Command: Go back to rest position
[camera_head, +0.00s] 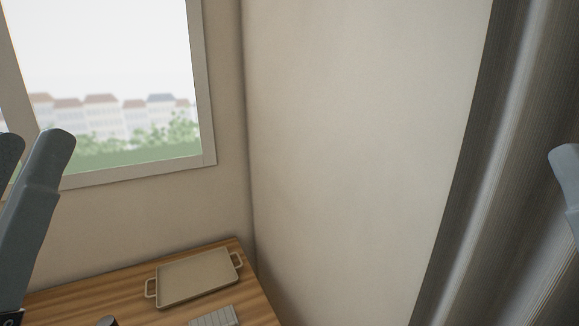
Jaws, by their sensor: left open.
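My left gripper (34,143) is at the left edge of the head view, its grey fingers pointing up and apart, with nothing between them. It is in front of the window's lower left part and the wall below. One finger is partly cut off by the picture edge. Of my right gripper, only a grey fingertip part (567,175) shows at the right edge, in front of the curtain. Its other finger is out of view, so its opening cannot be seen.
A wooden counter (85,297) fills the lower left. On it lie a beige two-handled tray (197,278), a light grey ribbed object (214,317) and a dark item (107,321) cut off below. A window (110,70), bare wall (350,140) and grey curtain (500,140) stand behind.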

